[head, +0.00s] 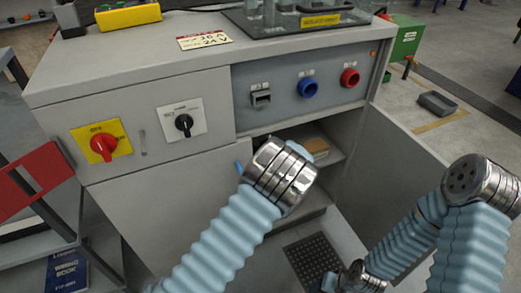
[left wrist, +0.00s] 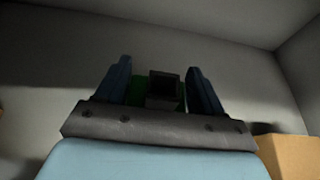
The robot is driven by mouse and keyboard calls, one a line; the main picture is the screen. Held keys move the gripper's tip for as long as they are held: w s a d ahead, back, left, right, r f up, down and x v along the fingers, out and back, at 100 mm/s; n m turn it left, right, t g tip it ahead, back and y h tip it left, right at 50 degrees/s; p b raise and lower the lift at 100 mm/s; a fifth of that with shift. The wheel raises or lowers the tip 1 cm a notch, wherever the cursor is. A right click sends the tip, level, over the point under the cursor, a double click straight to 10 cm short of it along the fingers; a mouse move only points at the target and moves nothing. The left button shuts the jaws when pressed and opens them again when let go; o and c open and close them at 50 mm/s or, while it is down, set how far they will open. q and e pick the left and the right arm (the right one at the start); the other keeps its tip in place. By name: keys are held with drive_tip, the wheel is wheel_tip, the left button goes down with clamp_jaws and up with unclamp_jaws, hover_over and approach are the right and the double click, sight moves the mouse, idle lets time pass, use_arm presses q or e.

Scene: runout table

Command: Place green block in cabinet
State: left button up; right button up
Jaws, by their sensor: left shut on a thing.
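The grey cabinet (head: 185,195) stands in front of me with its lower compartment open. My left arm reaches to the opening in the head view, and its wrist hides most of the hand there. In the left wrist view my left gripper (left wrist: 162,78) is shut on the green block (left wrist: 138,92). Only slivers of green show between the two blue fingers, with a dark square part in front of them. Grey walls surround the hand in this view. My right arm is at the right of the head view; its fingers cannot be made out.
A cardboard box (head: 313,149) sits on the shelf inside the cabinet; it also shows at the right in the left wrist view (left wrist: 288,155). The open door (head: 405,140) stands out to the right. A red switch (head: 103,145) and a black knob (head: 184,123) are on the front.

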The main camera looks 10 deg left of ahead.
use_arm(q)
drive_tip(key=f, duration=0.1)
drive_tip(key=w+f, duration=0.1)
drive_tip(key=shift+a+f, duration=0.3)
drive_tip(key=shift+f, duration=0.45)
drive_tip(key=shift+f, duration=0.1)
drive_tip(key=o, duration=1.1)
drive_tip(key=shift+r+p, duration=0.25)
drive_tip(key=shift+p, duration=0.05)
drive_tip(key=v, duration=1.1)
drive_tip(key=shift+s+d+b, duration=0.25)
drive_tip(key=shift+s+b, duration=0.1)
drive_tip(key=shift+b, duration=0.05)
